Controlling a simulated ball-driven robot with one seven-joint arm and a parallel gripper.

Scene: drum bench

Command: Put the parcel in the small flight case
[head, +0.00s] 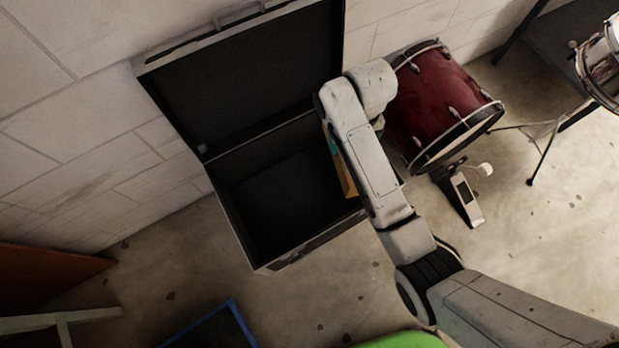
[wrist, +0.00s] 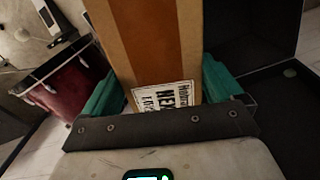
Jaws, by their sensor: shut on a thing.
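The parcel (wrist: 155,45) is a brown cardboard box with a darker tape strip and a white printed label. My gripper (wrist: 160,90) has its teal fingers on both sides of the parcel and is shut on it. In the head view a sliver of the parcel (head: 345,178) shows beside my arm, over the right end of the flight case (head: 275,205). The case is black with a metal rim; its lid is raised towards the wall. The visible part of its inside is empty. My arm hides most of the gripper and parcel there, so the parcel's height is unclear.
A red bass drum (head: 435,100) with a pedal (head: 463,195) stands close to the right of the case and my arm. A blue-edged object (head: 215,330) and a green one (head: 405,340) lie at the bottom. Concrete floor in front of the case is clear.

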